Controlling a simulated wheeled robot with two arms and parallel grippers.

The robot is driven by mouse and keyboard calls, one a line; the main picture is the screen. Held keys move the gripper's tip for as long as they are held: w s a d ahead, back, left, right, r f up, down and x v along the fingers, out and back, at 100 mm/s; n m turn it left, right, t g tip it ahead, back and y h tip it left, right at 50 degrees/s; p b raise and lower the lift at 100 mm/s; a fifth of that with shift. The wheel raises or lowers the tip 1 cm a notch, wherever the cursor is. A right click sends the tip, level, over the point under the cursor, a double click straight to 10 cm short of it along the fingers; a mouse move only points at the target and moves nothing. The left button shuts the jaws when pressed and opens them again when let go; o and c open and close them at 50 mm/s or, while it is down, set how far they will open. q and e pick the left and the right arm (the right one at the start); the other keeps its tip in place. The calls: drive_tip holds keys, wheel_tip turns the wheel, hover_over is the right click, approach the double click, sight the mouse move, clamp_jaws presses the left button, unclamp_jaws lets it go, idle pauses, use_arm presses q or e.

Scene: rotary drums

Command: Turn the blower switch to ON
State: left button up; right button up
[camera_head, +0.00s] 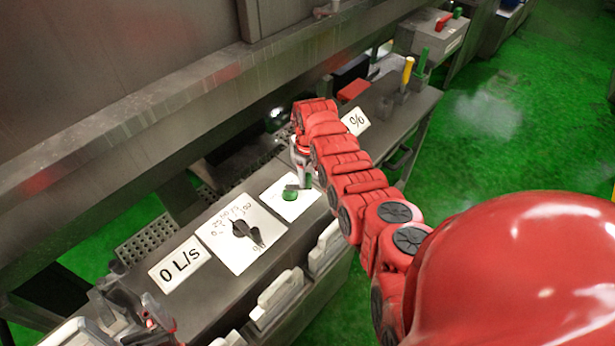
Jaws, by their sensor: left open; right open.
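A green round knob (290,193) sits on a small white plate on the grey console (215,305). No readable label marks it as the blower switch. Beside it is a black rotary dial (240,229) on a larger white plate with a handwritten-looking number scale. My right arm comes in from the right, and my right gripper (303,172) is just above and right of the green knob, open. I cannot tell if it touches the knob. My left gripper (150,318) is open at the lower left, near the console's near-left end, away from the dial and knob.
A white "0 L/S" sign (180,264) lies left of the dial, and a "%" sign (355,121) stands beyond my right gripper. Further back are a red handle (353,90), a yellow handle (408,70) and a green handle (421,62). The green floor (500,110) at the right is open.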

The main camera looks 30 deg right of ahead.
drive_tip(key=shift+f, duration=1.2)
clamp_jaws()
idle(0.7)
